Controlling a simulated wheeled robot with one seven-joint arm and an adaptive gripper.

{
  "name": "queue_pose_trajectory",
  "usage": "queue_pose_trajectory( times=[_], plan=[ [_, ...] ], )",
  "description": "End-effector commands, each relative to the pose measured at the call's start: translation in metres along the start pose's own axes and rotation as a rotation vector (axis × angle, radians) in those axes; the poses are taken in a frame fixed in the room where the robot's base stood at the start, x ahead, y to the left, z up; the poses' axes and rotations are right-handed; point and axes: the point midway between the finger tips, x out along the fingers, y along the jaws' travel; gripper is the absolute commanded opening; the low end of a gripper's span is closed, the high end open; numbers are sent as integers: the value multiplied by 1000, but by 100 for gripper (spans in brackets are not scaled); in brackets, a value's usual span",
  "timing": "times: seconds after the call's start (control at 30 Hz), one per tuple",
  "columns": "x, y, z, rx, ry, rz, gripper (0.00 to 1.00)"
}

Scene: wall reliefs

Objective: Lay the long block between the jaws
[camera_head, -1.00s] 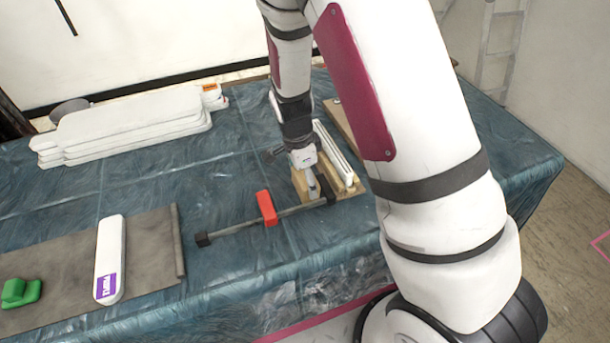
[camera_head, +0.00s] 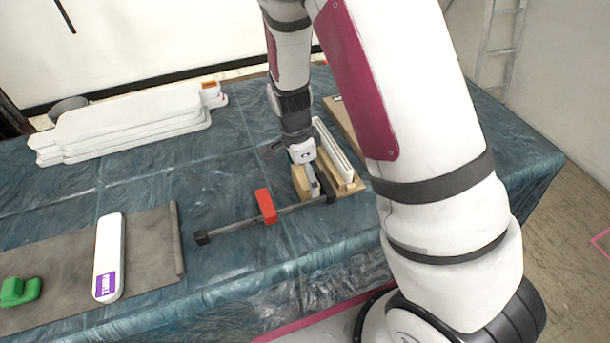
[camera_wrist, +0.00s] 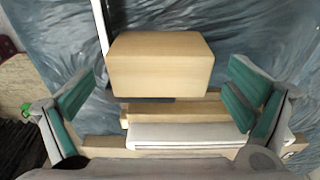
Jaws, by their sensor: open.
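A pale wooden block (camera_head: 299,182) stands at the middle of the table; it also shows in the wrist view (camera_wrist: 160,65). A bar clamp lies beside it, with a red sliding jaw (camera_head: 266,206) to the left and a dark end jaw (camera_head: 329,190) to the right. In the head view the block appears between these jaws, behind the bar; whether it touches either cannot be told. My gripper (camera_head: 310,178) is low over the block. In the wrist view its teal-padded fingers (camera_wrist: 164,80) are open, one on each side of the block, with visible gaps.
A white strip (camera_head: 333,150) lies on wooden pieces (camera_head: 352,185) right of my gripper. White stacked panels (camera_head: 130,125) lie at back left. A brown mat (camera_head: 145,250) at front left carries a white purple-labelled piece (camera_head: 108,255) and a green object (camera_head: 20,291).

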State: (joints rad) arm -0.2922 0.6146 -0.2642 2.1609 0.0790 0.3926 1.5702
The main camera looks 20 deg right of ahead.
Motion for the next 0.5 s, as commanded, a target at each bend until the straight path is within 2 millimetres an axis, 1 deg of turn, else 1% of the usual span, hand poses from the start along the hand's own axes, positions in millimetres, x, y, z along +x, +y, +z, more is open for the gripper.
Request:
queue_pose_trajectory(
  times=[0.03, 0.3, 0.4, 0.5],
  plan=[
    [-10, -1, 0, -1, -1, -6, 98],
    [-66, -1, 0, -1, -1, -7, 98],
    [-82, -1, 1, -2, -2, -6, 98],
    [-94, -1, 0, 0, -2, -4, 98]
  ],
)
